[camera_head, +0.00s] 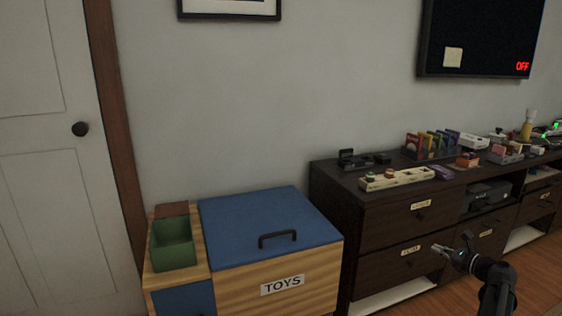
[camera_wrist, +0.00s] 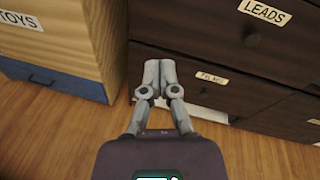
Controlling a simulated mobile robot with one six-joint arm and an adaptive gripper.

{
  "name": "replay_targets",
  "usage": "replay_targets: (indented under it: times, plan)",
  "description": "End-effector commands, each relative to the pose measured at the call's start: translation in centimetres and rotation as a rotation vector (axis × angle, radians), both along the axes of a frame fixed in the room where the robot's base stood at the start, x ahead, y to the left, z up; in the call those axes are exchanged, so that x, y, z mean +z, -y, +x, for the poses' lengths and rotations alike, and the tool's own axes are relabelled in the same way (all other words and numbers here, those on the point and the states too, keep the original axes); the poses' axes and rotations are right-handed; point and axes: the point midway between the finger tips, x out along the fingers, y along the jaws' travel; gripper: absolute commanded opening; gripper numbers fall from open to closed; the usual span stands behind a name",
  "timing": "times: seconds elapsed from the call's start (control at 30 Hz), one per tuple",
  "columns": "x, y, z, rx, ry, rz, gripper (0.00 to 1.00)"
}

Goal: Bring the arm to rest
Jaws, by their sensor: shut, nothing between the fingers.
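My gripper (camera_head: 437,248) shows at the lower right of the head view, raised in front of the dark dresser's drawers. In the wrist view its two grey fingers (camera_wrist: 153,92) lie together, shut with nothing between them. They point toward the dresser's lower drawers and appear apart from them. Part of my arm (camera_head: 494,285) shows at the bottom right of the head view.
The dark dresser (camera_head: 372,216) has labelled drawers and several small items on top. A wooden toy chest (camera_head: 320,281) with a blue lid and a green bin (camera_head: 174,254) stand left. A white door (camera_head: 50,190) is far left. Wooden floor (camera_wrist: 50,140) is clear.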

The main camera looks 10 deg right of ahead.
Motion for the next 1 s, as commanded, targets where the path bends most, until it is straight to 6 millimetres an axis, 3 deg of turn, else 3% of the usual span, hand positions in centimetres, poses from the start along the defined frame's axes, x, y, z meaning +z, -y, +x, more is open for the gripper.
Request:
replay_targets:
  times: [0.2,0.47,0.73,1.0]
  plan:
    - [-2.2,-7.5,3.0,0.167,-0.074,-0.202,0.0]
    - [-5.0,-16.2,5.2,0.4,-0.137,-0.466,0.0]
    - [-7.6,-24.5,5.7,0.662,-0.17,-0.732,0.0]
    - [-9.9,-31.9,4.9,0.94,-0.171,-0.99,0.0]
